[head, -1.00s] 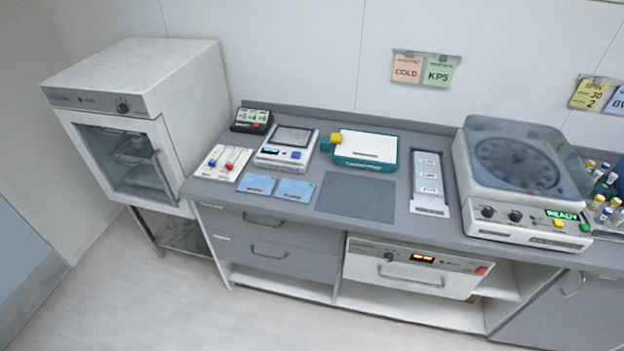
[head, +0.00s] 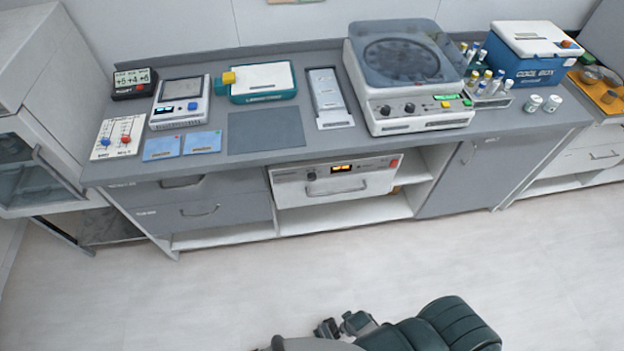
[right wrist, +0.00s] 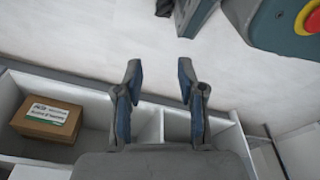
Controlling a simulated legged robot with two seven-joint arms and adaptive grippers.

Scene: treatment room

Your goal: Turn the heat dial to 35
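A white heating unit (head: 348,186) sits under the counter in the head view. Its front has a lit orange display (head: 341,168), a small dark dial (head: 311,176), a handle and a red switch. The display digits and the dial's marks are too small to read, and no label naming the heat dial is legible. My right gripper (right wrist: 160,80) is open and empty in the right wrist view, its two fingers apart and touching nothing. In the head view a dark green arm of mine shows at the bottom, well away from the unit. My left gripper is not in view.
The counter (head: 250,165) carries a centrifuge (head: 409,75) with its own dials, a blue cool box (head: 535,60) and other devices. An incubator (head: 35,130) stands at the left. A cardboard box (right wrist: 47,120) lies in a white shelf. The floor (head: 230,270) before the unit is clear.

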